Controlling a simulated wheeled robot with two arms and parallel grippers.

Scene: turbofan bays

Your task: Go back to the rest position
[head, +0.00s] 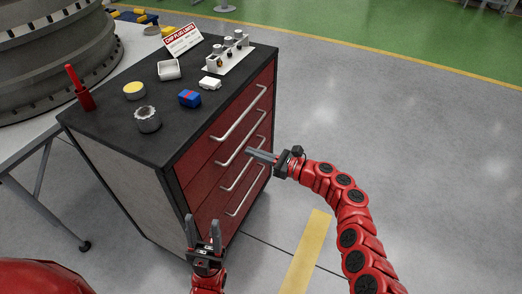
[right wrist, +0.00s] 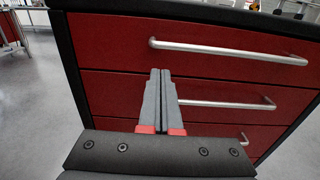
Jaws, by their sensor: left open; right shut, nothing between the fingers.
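My left gripper (head: 204,229) is open and empty, pointing up in front of the cabinet's lower side in the head view. My right gripper (head: 262,156) is shut with nothing in it and points left toward the cabinet's drawer fronts. In the right wrist view its closed fingers (right wrist: 160,97) overlap the red drawer fronts and the left part of the second handle. I cannot tell whether the fingers touch the cabinet. The red drawer cabinet (head: 166,193) has several drawers, which all look closed.
On the black cabinet top stand a metal nut-like part (head: 148,119), a blue and red block (head: 189,98), a yellow-topped tin (head: 134,91), a white tray (head: 169,70), a red tool (head: 79,88) and a sign (head: 183,39). A large engine part (head: 55,55) stands left. The floor to the right is clear.

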